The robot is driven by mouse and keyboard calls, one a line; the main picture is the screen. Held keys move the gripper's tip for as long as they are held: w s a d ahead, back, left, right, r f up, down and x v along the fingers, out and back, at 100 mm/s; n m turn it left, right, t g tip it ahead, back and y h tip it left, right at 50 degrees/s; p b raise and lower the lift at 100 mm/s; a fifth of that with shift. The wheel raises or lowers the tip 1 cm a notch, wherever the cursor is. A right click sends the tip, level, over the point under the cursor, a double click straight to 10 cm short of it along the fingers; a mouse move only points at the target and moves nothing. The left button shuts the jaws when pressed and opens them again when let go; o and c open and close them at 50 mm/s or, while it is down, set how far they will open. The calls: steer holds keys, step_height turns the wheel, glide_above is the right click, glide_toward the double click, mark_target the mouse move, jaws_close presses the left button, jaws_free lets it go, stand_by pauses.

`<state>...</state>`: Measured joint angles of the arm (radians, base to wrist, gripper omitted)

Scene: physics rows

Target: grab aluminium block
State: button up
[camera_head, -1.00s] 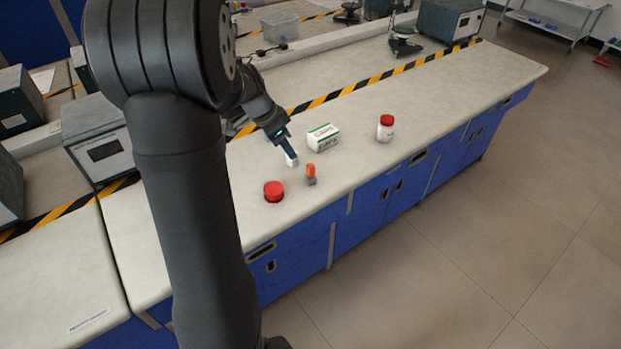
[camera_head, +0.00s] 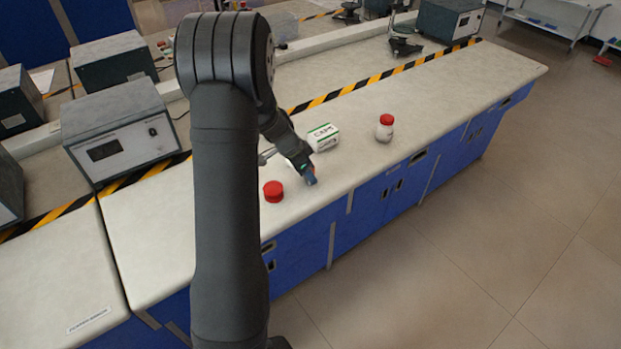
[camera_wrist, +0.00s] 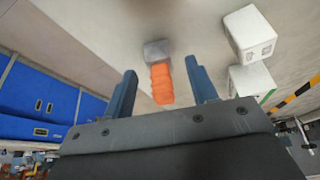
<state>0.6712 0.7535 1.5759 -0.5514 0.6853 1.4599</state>
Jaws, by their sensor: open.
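A small grey, metal-looking block (camera_wrist: 156,49), which I take as the aluminium block, shows in the wrist view at the far end of an orange ribbed piece (camera_wrist: 163,84). The two seem to touch; I cannot tell if they are one object. My gripper (camera_wrist: 162,73) is open, its blue fingers on either side of the orange piece, with gaps on both sides. In the head view my gripper (camera_head: 310,179) is low over the bench and hides most of the orange piece and the grey block.
The wrist view shows a white block (camera_wrist: 249,33) and a white-green box (camera_wrist: 251,84) at right. On the bench (camera_head: 440,105) stand the CAPS box (camera_head: 323,138), a red-capped bottle (camera_head: 385,129) and a red round object (camera_head: 273,191). The bench's front edge is close.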

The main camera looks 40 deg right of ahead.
steer(key=shift+x, duration=1.55)
steer(key=shift+d+r, duration=0.1)
steer(key=shift+d, duration=0.05)
steer(key=shift+c, duration=0.4)
steer(key=c, duration=1)
